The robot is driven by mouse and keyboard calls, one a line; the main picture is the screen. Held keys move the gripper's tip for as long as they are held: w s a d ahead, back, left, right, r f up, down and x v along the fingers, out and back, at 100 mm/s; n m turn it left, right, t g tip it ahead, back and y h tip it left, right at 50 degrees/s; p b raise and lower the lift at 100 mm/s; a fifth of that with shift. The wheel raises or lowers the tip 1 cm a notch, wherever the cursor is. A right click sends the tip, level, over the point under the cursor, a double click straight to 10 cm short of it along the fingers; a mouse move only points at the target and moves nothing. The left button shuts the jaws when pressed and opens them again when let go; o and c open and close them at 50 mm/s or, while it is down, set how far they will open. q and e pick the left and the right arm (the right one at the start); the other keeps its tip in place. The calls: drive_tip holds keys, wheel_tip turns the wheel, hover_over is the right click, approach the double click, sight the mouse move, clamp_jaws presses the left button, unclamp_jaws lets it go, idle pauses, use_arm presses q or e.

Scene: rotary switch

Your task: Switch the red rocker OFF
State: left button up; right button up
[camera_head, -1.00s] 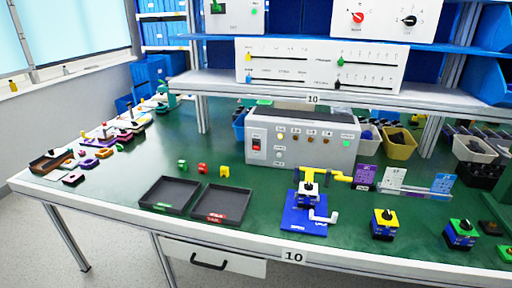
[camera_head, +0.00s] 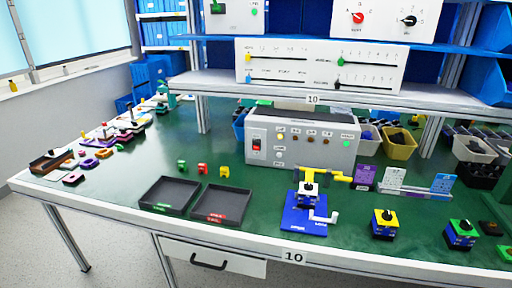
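The red rocker (camera_head: 257,145) sits at the left end of the grey control panel (camera_head: 300,152), which stands on the green table below the shelf. The rocker is small in the view, and its tilt is hard to read. To its right the panel carries a yellow lamp, several dark brown lamps and a green lamp (camera_head: 346,143). Neither of my grippers shows in the head view.
Two black trays (camera_head: 222,218) lie in front of the panel, with small coloured blocks behind them. A blue fixture (camera_head: 303,222) with a yellow-topped part stands before the panel. Blue and yellow switch blocks (camera_head: 384,232) stand to the right. The shelf (camera_head: 290,85) overhangs behind.

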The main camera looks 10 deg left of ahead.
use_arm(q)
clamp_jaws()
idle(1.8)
